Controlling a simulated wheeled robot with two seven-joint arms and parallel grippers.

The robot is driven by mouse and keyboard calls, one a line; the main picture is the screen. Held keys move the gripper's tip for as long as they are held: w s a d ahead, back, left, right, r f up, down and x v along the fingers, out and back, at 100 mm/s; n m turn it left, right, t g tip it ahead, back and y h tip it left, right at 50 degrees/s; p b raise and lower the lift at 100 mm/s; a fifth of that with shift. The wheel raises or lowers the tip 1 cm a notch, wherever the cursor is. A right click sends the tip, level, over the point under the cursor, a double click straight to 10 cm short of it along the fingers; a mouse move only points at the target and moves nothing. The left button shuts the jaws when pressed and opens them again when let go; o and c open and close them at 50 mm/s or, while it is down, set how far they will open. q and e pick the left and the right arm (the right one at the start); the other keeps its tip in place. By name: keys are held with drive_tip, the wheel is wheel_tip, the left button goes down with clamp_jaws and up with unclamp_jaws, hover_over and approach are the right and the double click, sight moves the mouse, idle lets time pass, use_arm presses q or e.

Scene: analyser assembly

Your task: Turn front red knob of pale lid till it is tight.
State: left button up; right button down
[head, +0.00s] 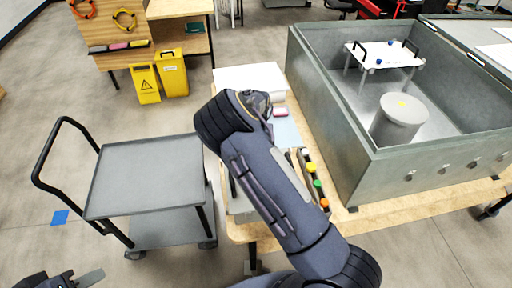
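A pale plate (384,54) with two black handles stands on thin legs inside the large grey metal box. My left gripper (75,279) is at the bottom left corner, partly cut off, far from the plate. A pale grey finger shows, but its opening is unclear. My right arm crosses the middle of the view over the table. Its gripper cannot be made out past the dark wrist.
The metal box (355,165) has high walls and holds a grey cylinder (398,118). Its hinged cover is open at the right. A tray with yellow, green and orange caps (318,183) lies beside it on the wooden table (344,220). A grey cart (150,175) stands left.

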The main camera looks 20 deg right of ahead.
drive_tip(key=shift+w+r, duration=0.2)
drive_tip(key=shift+r, duration=0.05)
drive_tip(key=c, duration=1.4)
unclamp_jaws()
drive_tip(key=shift+o, duration=1)
drive_tip(key=shift+s+f, duration=0.15)
wheel_tip(320, 180, up, 8)
drive_tip(key=shift+f+b, duration=0.1)
drive_tip(key=shift+b, duration=0.4)
